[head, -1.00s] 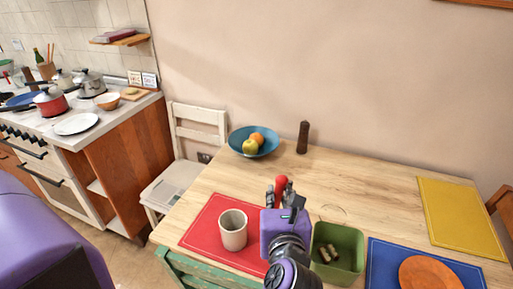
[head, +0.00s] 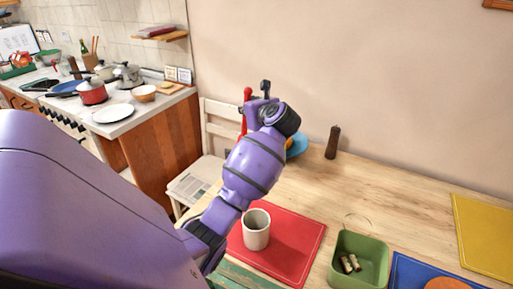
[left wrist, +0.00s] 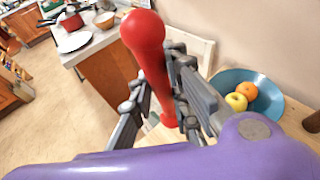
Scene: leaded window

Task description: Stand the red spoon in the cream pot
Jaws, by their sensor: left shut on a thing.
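The red spoon (head: 246,97) is held roughly upright in my left gripper (head: 256,98), high above the table's back left part. In the left wrist view the spoon (left wrist: 151,58) runs between the gripper's fingers (left wrist: 158,90), with a rounded red end towards the camera. The cream pot (head: 257,238) stands upright and open on the red mat (head: 297,240), lower in the head view than the gripper and well apart from the spoon. My right gripper is not in view.
A blue bowl (head: 297,146) with fruit, partly hidden by my arm, and a dark pepper mill (head: 333,142) stand at the back. A green bin (head: 372,262) stands right of the red mat. A white chair (head: 192,185) is at the left. The table's middle is clear.

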